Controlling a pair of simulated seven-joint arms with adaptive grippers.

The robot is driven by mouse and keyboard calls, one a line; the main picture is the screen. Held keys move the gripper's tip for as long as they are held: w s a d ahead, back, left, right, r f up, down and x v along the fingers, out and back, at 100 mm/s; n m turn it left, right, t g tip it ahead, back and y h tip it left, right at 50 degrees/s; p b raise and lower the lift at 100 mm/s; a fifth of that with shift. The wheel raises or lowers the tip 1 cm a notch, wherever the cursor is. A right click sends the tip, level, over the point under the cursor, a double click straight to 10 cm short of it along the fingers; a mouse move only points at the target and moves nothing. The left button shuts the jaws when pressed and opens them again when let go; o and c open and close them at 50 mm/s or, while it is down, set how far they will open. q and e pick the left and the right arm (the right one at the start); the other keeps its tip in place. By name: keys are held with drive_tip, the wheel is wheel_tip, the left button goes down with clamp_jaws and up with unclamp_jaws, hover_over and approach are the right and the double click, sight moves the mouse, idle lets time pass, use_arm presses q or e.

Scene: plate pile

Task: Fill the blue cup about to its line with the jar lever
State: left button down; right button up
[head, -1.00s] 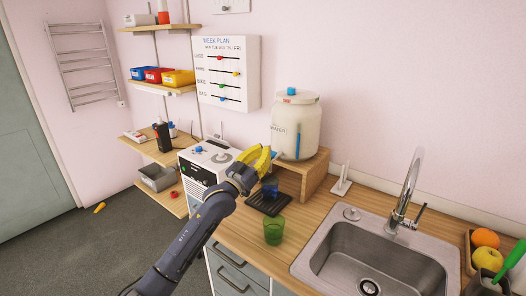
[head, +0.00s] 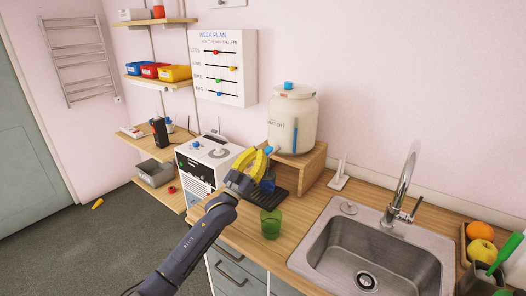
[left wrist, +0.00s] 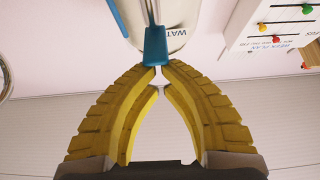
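The cream water jar (head: 292,118) stands on a wooden stand, with a blue lever (head: 268,150) low on its front left. The blue cup (head: 268,185) is on the dark tray (head: 281,192) below, partly hidden by my left gripper (head: 267,154); its line and water level cannot be made out. The gripper's yellow fingers are closed together at the tips, right by the lever. In the left wrist view the lever (left wrist: 156,46) is just beyond the fingertips (left wrist: 161,69); whether they touch cannot be told. My right gripper is not in view.
A green cup (head: 271,223) stands on the counter in front of the tray. The sink (head: 370,250) and faucet (head: 401,190) are to the right. A white box-shaped appliance (head: 208,160) is at the left. The wooden stand (head: 314,165) bears the jar.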

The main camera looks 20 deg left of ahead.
use_arm(q)
drive_tip(key=s+a+f, duration=0.2)
drive_tip(key=s, duration=0.7)
drive_tip(key=shift+a, duration=0.15)
idle(0.5)
idle(0.4)
